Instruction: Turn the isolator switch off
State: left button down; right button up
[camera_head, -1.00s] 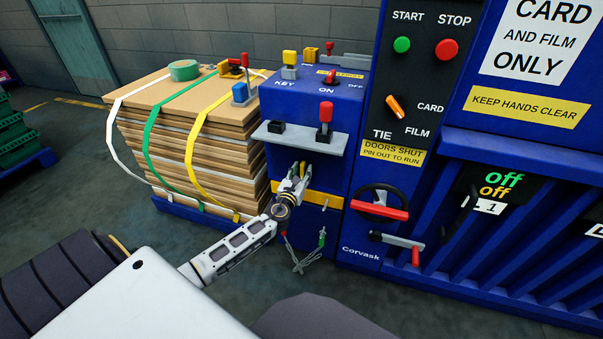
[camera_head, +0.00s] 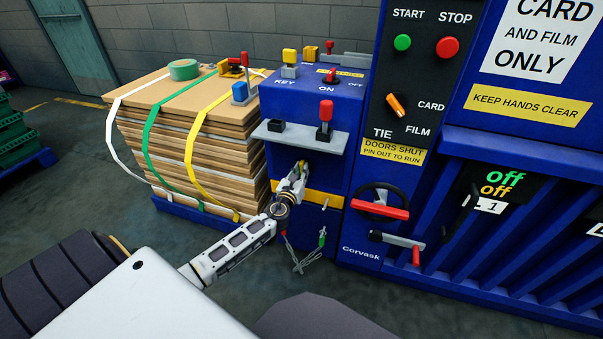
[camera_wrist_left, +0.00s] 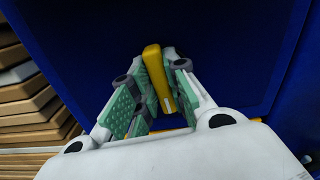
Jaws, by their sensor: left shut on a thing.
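A small red switch (camera_head: 330,76) sits on top of the blue cabinet (camera_head: 280,160), between the labels ON and OFF. It looks nearer to ON. My left gripper (camera_head: 298,170) is low at the front of this cabinet, well below the switch. In the left wrist view the gripper (camera_wrist_left: 155,95) is shut on a yellow bar-shaped handle (camera_wrist_left: 153,62), with the green pads on either side of it. The blue panel lies behind the handle. Where the handle is fixed is hidden by the fingers. My right gripper is not in view.
A grey shelf (camera_head: 290,138) with a red-topped lever (camera_head: 326,110) juts out above my left gripper. Strapped cardboard (camera_head: 150,135) stands to the left. Right of the cabinet are a wheel with a red bar (camera_head: 380,209) and a control panel (camera_head: 420,70).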

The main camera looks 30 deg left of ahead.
pick_arm(q)
jog(key=n+b, duration=0.1)
jog(key=n, duration=0.4)
jog(key=n+b, duration=0.1)
jog(key=n, duration=0.5)
jog(key=n+b, duration=0.1)
jog(key=n, duration=0.4)
jog(key=shift+a+f, duration=0.35)
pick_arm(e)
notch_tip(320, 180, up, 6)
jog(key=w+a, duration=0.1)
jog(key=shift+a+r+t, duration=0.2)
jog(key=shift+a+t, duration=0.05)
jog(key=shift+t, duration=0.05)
pick_arm(q)
jog(key=shift+n, duration=0.4)
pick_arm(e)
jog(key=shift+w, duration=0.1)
pick_arm(q)
jog(key=c, duration=1.4)
grip_release()
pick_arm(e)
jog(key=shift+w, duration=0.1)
pick_arm(q)
jog(key=shift+s, duration=0.2)
jog(key=shift+v, duration=5.85)
